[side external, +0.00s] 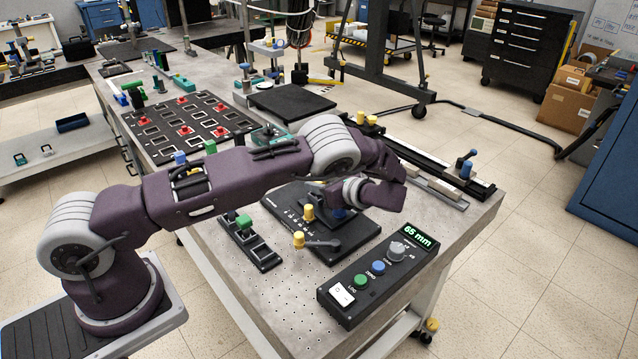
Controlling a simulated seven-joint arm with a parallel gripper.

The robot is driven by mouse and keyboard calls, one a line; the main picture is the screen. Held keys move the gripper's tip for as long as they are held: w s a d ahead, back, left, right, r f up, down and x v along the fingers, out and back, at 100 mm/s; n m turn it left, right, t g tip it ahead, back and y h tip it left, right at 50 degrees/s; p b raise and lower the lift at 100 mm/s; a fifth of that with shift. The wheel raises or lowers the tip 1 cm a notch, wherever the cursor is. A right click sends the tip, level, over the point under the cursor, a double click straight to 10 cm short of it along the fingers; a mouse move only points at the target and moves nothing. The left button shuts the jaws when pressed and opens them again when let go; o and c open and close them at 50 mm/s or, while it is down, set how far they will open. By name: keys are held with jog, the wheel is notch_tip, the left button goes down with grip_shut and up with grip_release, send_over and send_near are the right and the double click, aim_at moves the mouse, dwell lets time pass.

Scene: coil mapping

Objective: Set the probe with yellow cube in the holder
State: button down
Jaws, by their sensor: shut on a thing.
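My gripper (318,208) is low over the black plate with printed marks, pointing left and down below my wrist. Its fingers are small and partly hidden by my wrist. A small yellow cube (308,212) shows right at the fingertips, and the jaws appear closed on that probe. The probe's lower end is hard to make out. A black slotted rack (264,254), which looks like the holder, lies to the left of the plate. A green cube (244,221) stands up from this rack, and its other visible slots look empty.
A control box (375,277) reading 65 mm sits at the front right. A blue cube (179,157) and another green cube (210,147) stand behind my arm. A rail (430,168) runs along the right.

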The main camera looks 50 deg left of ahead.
jog(key=c, duration=1.1)
grip_release()
jog(key=shift+o, duration=0.4)
jog(key=o, duration=0.4)
jog(key=shift+o, duration=0.2)
jog(key=shift+r, duration=0.1)
jog(key=shift+r, duration=3.45)
